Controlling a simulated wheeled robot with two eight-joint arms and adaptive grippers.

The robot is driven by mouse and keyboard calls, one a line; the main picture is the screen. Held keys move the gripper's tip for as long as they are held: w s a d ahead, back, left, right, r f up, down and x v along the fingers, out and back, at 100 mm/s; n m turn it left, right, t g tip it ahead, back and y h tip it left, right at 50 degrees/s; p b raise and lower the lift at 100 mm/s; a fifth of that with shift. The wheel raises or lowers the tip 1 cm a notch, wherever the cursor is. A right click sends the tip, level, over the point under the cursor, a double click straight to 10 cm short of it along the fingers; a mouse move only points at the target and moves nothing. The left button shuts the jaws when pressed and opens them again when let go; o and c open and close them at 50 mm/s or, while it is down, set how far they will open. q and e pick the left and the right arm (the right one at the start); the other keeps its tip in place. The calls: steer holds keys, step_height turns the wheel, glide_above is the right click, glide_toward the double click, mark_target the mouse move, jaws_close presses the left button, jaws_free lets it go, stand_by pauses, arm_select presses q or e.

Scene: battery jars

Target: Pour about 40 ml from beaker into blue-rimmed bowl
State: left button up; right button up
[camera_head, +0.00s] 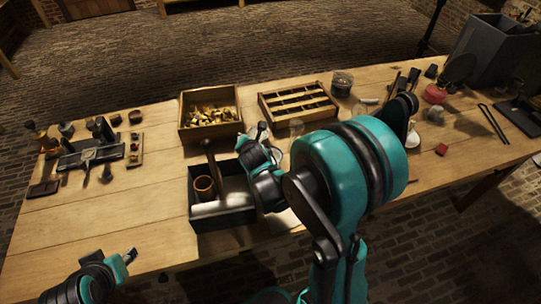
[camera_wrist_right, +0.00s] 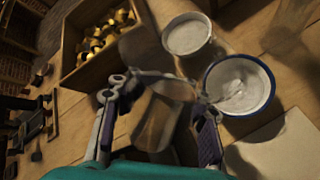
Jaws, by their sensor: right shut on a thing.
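In the right wrist view my right gripper (camera_wrist_right: 158,115) is shut on a clear glass beaker (camera_wrist_right: 157,122), one finger on each side. The beaker is tilted, its mouth toward the blue-rimmed bowl (camera_wrist_right: 240,84). The bowl is white inside with a dark blue rim and stands on the wooden table. A pale, clear streak shows between the beaker's lip and the bowl's inside; I cannot tell how much liquid is in either. In the head view my right arm hides most of this area. My left gripper (camera_head: 128,256) is at the lower left, away from these things; its jaw state is unclear.
A plain white bowl (camera_wrist_right: 187,35) stands beside the blue-rimmed one. A wooden box of brass pieces (camera_head: 184,128) and a slotted wooden rack (camera_head: 300,101) stand behind. A dark tray (camera_head: 205,219) with a brown cup is in front. The table's left front is clear.

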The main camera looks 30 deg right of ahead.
step_height(320, 180, up, 14)
steer(key=n+h+p, duration=0.4)
steer(key=h+p, duration=0.1)
steer(key=p, duration=0.1)
steer(key=shift+r+h, duration=0.15)
steer(key=shift+h, duration=0.25)
stand_by(1.0)
